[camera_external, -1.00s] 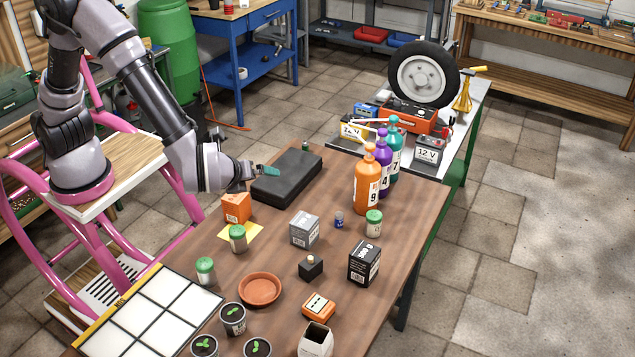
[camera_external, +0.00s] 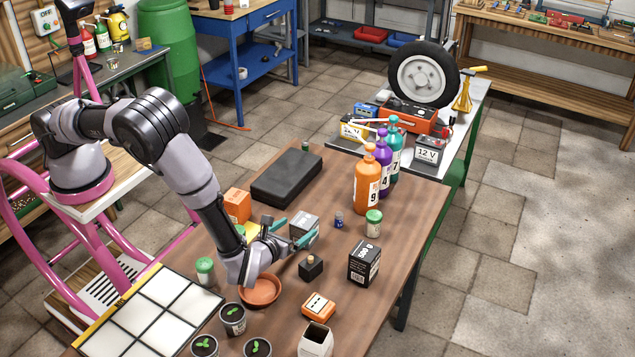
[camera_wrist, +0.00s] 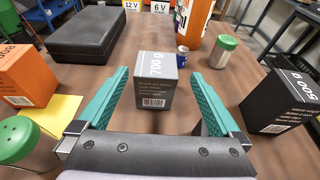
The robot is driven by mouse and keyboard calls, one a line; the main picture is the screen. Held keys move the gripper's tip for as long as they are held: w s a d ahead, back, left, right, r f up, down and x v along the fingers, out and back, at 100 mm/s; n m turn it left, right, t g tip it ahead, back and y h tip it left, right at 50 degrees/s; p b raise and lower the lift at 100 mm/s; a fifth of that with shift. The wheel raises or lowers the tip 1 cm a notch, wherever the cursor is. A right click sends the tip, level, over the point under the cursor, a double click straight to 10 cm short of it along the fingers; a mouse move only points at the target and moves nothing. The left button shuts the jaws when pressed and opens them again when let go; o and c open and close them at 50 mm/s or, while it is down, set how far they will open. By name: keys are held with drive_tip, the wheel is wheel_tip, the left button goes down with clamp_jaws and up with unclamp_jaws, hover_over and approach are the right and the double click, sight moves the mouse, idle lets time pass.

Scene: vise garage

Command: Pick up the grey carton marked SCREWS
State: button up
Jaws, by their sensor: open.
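The grey carton (camera_external: 304,228) stands upright on the brown table. In the wrist view the grey carton (camera_wrist: 156,82) shows "700 g" on its top and small print with a barcode on its front; I cannot read SCREWS. My gripper (camera_external: 294,232) is low over the table at the carton, its teal fingers open. In the wrist view my gripper (camera_wrist: 160,88) has one finger on each side of the carton's near part, with gaps between, not closed on it. In the external view the fingers partly hide the carton.
A dark carton marked 500 g (camera_external: 364,263) stands to the right and an orange carton (camera_external: 237,206) to the left. A small black box (camera_external: 311,267), a blue jar (camera_external: 339,220) and a green-lidded jar (camera_external: 373,223) are close by. A black case (camera_external: 287,176) lies behind.

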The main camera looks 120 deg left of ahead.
sight(303, 222)
drive_tip(key=shift+s+x, duration=0.15)
drive_tip(key=shift+x, duration=1.3)
drive_tip(key=shift+s+x, duration=0.1)
drive_tip(key=shift+x, duration=1.4)
clamp_jaws()
